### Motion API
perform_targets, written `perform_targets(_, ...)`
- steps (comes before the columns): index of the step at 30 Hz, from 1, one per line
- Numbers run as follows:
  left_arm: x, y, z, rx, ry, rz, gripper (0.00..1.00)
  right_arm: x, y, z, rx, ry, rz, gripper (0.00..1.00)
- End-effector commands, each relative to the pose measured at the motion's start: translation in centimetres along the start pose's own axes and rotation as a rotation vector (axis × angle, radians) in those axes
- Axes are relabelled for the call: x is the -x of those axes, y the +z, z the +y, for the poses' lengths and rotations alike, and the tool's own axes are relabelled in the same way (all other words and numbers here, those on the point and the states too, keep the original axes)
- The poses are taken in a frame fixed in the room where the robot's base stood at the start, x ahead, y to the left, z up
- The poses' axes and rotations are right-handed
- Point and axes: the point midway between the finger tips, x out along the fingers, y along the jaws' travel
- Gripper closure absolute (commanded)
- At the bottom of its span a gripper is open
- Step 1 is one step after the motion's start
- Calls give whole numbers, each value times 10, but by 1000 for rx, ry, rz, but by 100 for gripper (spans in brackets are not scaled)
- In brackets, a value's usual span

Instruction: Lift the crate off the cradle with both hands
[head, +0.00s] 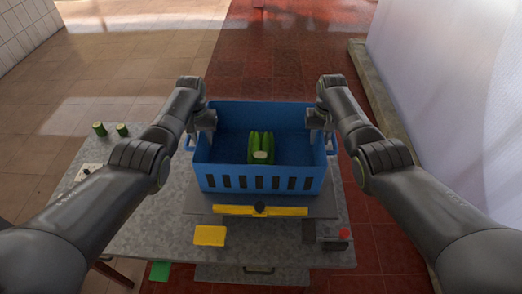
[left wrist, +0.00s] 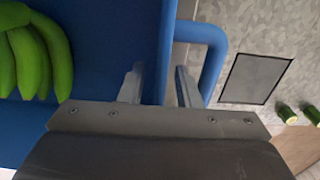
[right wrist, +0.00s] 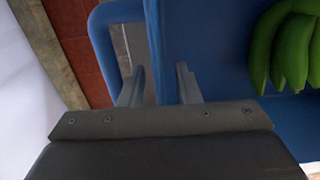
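The blue crate (head: 215,178) holds a bunch of green bananas (head: 260,142). It sits level over a dark grey plate (head: 325,207), which seems to be part of the cradle; the rest is hidden under the crate. My left gripper (head: 205,128) is at the crate's left side wall. In the left wrist view its open fingers (left wrist: 158,85) straddle the wall's rim, with gaps visible, beside the blue loop handle (left wrist: 215,50). My right gripper (head: 318,125) is at the right side wall. In the right wrist view its open fingers (right wrist: 158,88) straddle that rim beside the other handle (right wrist: 100,35).
A yellow block (head: 210,235) and a red knob (head: 344,233) are on the grey table (head: 150,235). Two cut green stem pieces (head: 100,129) stand at the table's back left. A pale wall rises at right.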

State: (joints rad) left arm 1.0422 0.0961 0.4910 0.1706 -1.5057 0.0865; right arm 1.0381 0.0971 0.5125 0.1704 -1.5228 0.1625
Motion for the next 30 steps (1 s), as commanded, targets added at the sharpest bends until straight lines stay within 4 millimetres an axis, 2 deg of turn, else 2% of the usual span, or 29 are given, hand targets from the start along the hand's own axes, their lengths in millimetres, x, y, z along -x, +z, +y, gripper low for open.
perform_targets(7, 0, 0, 0, 0, 0, 0, 70, 0, 0, 0, 1, 0, 0, 70)
perform_targets(14, 0, 0, 0, 0, 0, 0, 99, 0, 0, 0, 0, 0, 0, 99)
perform_targets(15, 0, 0, 0, 0, 0, 0, 100, 0, 0, 0, 1, 0, 0, 100)
perform_targets(30, 0, 0, 0, 0, 0, 0, 100, 0, 0, 0, 0, 0, -1, 100)
